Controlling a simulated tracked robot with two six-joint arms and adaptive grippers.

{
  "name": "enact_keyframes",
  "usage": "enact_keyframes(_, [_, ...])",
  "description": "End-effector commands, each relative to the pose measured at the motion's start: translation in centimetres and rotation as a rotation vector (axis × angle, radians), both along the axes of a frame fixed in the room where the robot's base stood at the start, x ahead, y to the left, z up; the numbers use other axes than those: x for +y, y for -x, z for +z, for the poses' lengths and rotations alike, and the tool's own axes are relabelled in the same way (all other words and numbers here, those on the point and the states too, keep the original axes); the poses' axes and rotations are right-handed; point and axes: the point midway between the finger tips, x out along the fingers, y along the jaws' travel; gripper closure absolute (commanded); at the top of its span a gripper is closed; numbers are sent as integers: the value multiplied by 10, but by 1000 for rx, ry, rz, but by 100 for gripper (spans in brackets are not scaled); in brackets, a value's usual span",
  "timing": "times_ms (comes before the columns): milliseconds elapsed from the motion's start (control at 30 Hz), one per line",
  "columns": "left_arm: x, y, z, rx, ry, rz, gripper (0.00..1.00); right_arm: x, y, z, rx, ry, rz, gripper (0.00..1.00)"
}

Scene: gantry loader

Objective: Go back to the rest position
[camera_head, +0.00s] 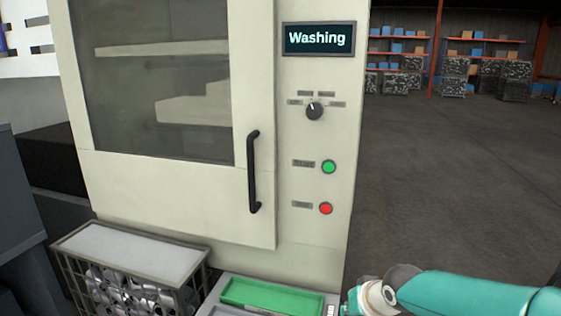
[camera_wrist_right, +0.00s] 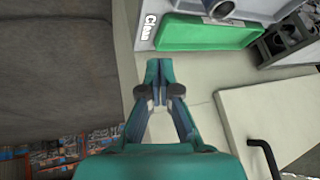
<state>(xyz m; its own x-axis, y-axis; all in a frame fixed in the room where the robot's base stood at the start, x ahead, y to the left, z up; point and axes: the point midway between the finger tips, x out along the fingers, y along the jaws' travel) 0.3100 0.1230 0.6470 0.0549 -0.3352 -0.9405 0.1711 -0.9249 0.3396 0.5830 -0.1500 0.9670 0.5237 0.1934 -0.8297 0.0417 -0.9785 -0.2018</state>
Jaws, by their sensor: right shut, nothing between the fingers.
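My right arm (camera_head: 455,292) enters at the lower right of the head view. In the right wrist view my right gripper (camera_wrist_right: 157,85) is shut and empty, its fingertips together. It points toward the label "Clean" and the green tray (camera_wrist_right: 205,35), apart from them. My left gripper is in neither view. The washing machine (camera_head: 305,240) stands in front of me with its door closed and its display (camera_head: 319,39) reading "Washing". The black door handle (camera_head: 253,172) is upright; it also shows in the right wrist view (camera_wrist_right: 265,158).
A green tray (camera_head: 265,297) lies below the machine at the bottom edge. A wire basket (camera_head: 65,268) with metal parts stands at lower left. A knob (camera_head: 314,111), a green button (camera_head: 328,167) and a red button (camera_head: 326,208) are on the panel. Open floor lies to the right.

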Motion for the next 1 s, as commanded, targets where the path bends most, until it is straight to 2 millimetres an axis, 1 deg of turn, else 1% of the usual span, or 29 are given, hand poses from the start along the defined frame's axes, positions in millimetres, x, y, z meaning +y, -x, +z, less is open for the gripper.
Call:
enact_keyframes(33, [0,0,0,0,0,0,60,-3,12,-44,83,-6,-7,100])
enact_keyframes(67, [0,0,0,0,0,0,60,-5,19,-66,125,-10,-11,100])
enact_keyframes(100, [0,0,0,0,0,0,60,-5,31,-95,180,-21,-16,100])
enact_keyframes(167, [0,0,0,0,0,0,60,-6,52,-136,260,-41,-23,100])
enact_keyframes(200, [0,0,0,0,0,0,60,-5,69,-163,313,-55,-28,100])
enact_keyframes(267, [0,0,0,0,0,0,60,-3,96,-200,389,-80,-37,100])
enact_keyframes(300, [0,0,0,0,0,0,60,-2,117,-223,440,-99,-44,100])
enact_keyframes(367, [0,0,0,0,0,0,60,3,151,-254,512,-128,-55,100])
enact_keyframes(400, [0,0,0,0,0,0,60,6,174,-273,557,-148,-65,100])
enact_keyframes(467, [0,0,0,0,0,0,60,13,210,-295,617,-176,-77,100])
enact_keyframes(500, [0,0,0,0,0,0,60,17,234,-306,650,-192,-85,100])
enact_keyframes(600, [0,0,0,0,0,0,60,29,284,-321,693,-214,-93,100])
enact_keyframes(633, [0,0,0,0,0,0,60,31,291,-321,682,-211,-92,100])
enact_keyframes(667, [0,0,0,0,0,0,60,31,292,-320,661,-207,-92,100])
enact_keyframes(733, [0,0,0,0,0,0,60,28,289,-319,611,-196,-93,100])
enact_keyframes(833, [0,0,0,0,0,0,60,28,275,-320,549,-182,-82,100])
enact_keyframes(1000, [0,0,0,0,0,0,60,28,273,-320,535,-176,-64,100])
